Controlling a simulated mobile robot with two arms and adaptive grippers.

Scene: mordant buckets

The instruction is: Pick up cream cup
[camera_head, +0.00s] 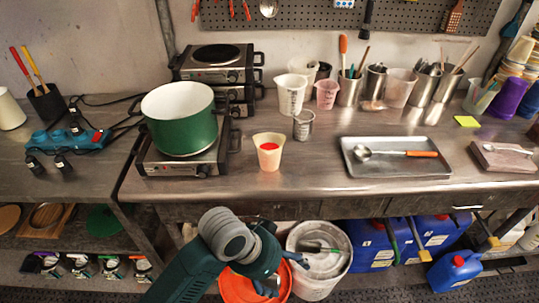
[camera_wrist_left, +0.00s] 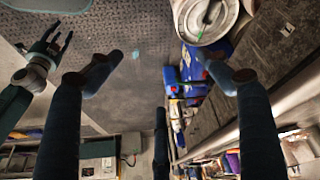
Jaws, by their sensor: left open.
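The cream cup (camera_head: 268,158) stands upright near the front edge of the steel bench, with red inside it. My left gripper (camera_head: 286,276) is below the bench edge, in front of the buckets and well below the cup. In the left wrist view its fingers (camera_wrist_left: 165,62) are spread apart, with nothing between them. The cup does not show in that view. Another gripper, my right one (camera_wrist_left: 58,42), shows at the upper left of the left wrist view, its fingers apart and empty.
A green pot (camera_head: 182,130) on a hot plate stands left of the cup. A small metal beaker (camera_head: 303,127) stands behind it to the right. A steel tray (camera_head: 357,187) lies further right. A white bucket (camera_head: 338,240) and blue canisters (camera_head: 456,270) are below the bench.

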